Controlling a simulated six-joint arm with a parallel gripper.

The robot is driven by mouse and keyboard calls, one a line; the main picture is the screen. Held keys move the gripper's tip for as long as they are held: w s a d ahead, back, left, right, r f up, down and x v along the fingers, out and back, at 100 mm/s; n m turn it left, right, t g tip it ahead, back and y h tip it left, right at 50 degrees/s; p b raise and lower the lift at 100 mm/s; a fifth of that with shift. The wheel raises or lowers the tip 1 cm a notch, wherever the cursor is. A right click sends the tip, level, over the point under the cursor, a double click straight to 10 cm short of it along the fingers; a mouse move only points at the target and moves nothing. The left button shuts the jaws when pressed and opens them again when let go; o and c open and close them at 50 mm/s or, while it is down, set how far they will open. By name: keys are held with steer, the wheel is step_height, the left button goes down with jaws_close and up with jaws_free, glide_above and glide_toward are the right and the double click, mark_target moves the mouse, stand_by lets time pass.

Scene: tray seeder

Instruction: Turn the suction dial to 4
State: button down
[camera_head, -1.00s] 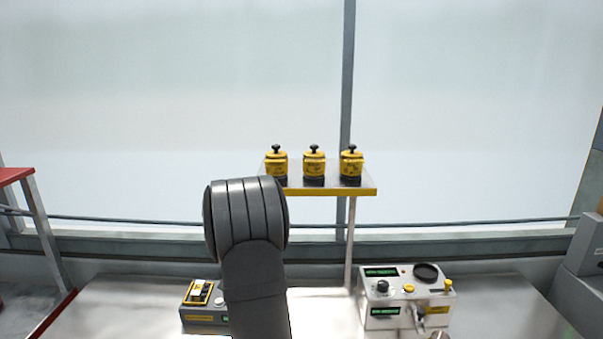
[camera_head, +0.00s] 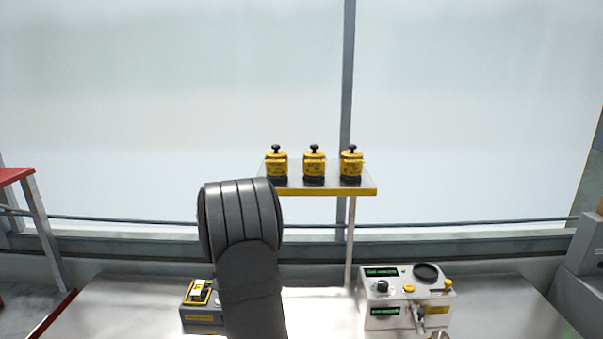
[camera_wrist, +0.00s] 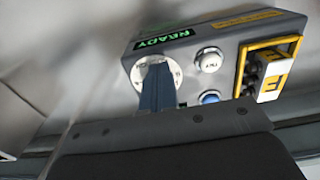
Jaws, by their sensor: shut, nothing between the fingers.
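A grey control box (camera_head: 203,318) stands on the bench left of centre, partly hidden by my arm. In the wrist view the same box (camera_wrist: 225,50) shows a round white dial face (camera_wrist: 174,66) with small marks round its rim. My gripper (camera_wrist: 157,68) is shut and empty, its fingers in front of this dial face and covering its middle. I cannot tell whether the fingertips touch it. The dial's number and pointer are not readable. The box's green display (camera_wrist: 163,42) reads READY. The gripper is hidden behind my arm in the head view.
Beside the dial are a white button (camera_wrist: 208,60), a blue button (camera_wrist: 209,98) and a yellow-framed switch (camera_wrist: 272,68). A pale box (camera_head: 405,300) with knobs and a lever stands at the right. A raised shelf (camera_head: 330,191) holds three yellow pots. Bare bench lies between the boxes.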

steer(key=shift+s+a+r, duration=0.1)
steer(key=shift+s+a, duration=0.1)
steer(key=shift+s, duration=0.1)
step_height(320, 180, up, 6)
steer(key=shift+f, duration=0.1)
stand_by(0.5)
steer(key=shift+w+d+f, duration=0.1)
steer(key=shift+d+f, duration=0.35)
steer(key=shift+f, duration=0.55)
steer(key=shift+s+d+f, duration=0.1)
steer(key=shift+d+f, duration=0.3)
steer(key=shift+f, duration=0.6)
steer(key=shift+w+d+f, duration=0.1)
steer(key=shift+d+f, duration=0.35)
steer(key=shift+f, duration=0.55)
steer(key=shift+w, duration=0.2)
